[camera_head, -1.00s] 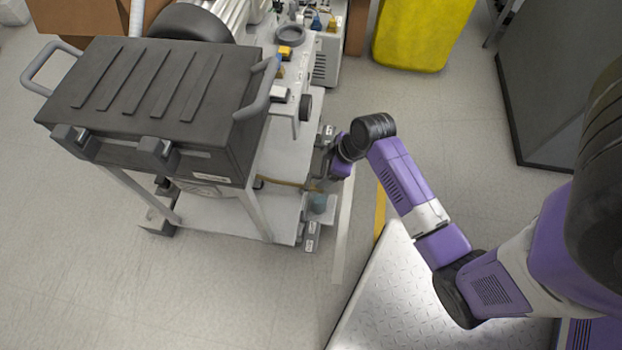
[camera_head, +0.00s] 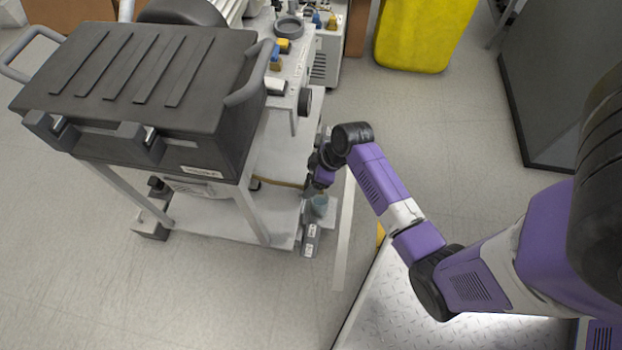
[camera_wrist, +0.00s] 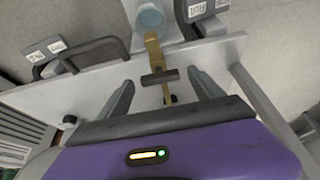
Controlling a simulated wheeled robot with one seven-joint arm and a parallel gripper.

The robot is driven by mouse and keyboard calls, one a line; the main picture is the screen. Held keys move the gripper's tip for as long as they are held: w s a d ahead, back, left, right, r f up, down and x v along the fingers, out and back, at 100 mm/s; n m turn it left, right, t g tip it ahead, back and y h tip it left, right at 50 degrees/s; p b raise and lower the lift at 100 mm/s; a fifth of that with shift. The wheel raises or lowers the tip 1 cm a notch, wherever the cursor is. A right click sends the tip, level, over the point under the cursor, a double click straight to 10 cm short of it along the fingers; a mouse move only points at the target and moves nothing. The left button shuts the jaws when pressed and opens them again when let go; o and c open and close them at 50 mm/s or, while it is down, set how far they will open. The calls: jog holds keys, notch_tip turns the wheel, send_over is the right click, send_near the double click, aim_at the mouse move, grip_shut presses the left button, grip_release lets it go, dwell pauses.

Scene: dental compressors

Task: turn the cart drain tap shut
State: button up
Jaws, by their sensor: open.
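The drain tap (camera_wrist: 152,50) shows in the wrist view as a brass stem with a dark crosswise handle (camera_wrist: 160,77). My gripper (camera_wrist: 162,88) is open, with one finger to each side of the handle and a gap on both sides. The tap sits at the edge of the cart's pale lower shelf (camera_wrist: 60,95). In the head view my gripper (camera_head: 318,183) is low beside the right end of the cart (camera_head: 215,218), and the tap cannot be made out there.
A dark ribbed case (camera_head: 140,85) sits on top of the cart. Labelled grey pedal-like parts (camera_wrist: 200,10) and a dark loop handle (camera_wrist: 95,48) lie near the shelf edge. A yellow bin (camera_head: 425,35) stands behind.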

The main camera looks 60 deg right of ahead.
jog(key=c, duration=1.4)
